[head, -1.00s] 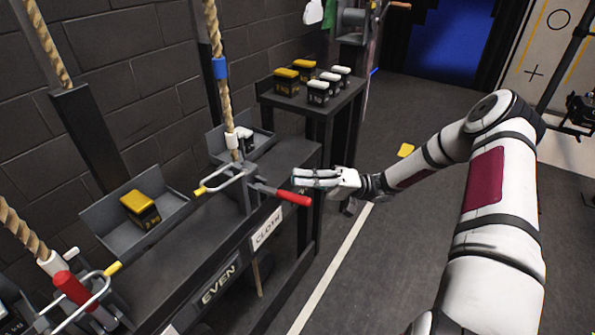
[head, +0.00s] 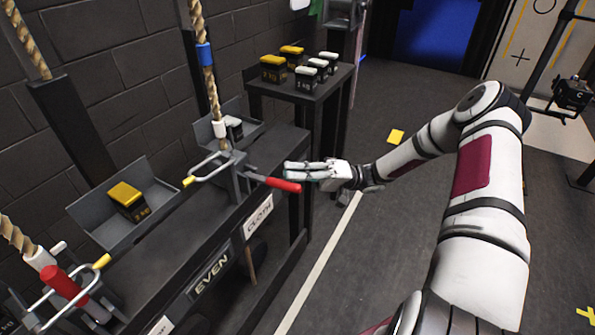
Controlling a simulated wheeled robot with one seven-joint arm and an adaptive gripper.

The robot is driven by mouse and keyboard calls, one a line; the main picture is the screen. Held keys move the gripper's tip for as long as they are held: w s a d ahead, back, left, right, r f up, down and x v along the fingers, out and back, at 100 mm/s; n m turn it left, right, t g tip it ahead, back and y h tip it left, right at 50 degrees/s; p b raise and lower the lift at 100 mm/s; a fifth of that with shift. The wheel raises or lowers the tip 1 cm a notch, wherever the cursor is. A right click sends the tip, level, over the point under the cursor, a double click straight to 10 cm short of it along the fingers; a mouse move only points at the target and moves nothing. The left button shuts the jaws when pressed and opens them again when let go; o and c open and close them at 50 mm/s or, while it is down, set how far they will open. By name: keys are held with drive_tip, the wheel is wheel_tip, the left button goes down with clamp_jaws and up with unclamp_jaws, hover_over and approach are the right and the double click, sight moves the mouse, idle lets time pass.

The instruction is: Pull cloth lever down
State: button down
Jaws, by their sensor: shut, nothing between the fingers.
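The cloth lever (head: 270,180) is a bar with a red grip that sticks out to the right from a rope-lock frame above the white CLOTH label (head: 258,216). A rope with a blue band (head: 206,56) runs up from this frame. My gripper (head: 288,171) is shut and empty, its fingers pointing left. In the picture its fingertips lie just above the red grip. I cannot tell whether they touch it.
A second lever with a red grip (head: 63,286) stands at the lower left, by another rope. A yellow-topped weight (head: 128,198) sits in a grey tray (head: 88,214). A dark table (head: 340,84) holds several weights. Open floor lies to the right.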

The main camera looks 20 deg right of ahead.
drive_tip(key=w+d+f, duration=0.3)
drive_tip(key=w+d, duration=0.1)
drive_tip(key=d, duration=0.3)
drive_tip(key=shift+w+d+f+p, duration=0.2)
drive_tip(key=shift+w+f+p, duration=0.1)
drive_tip(key=shift+f, duration=0.1)
drive_tip(key=shift+r, duration=0.1)
idle(0.3)
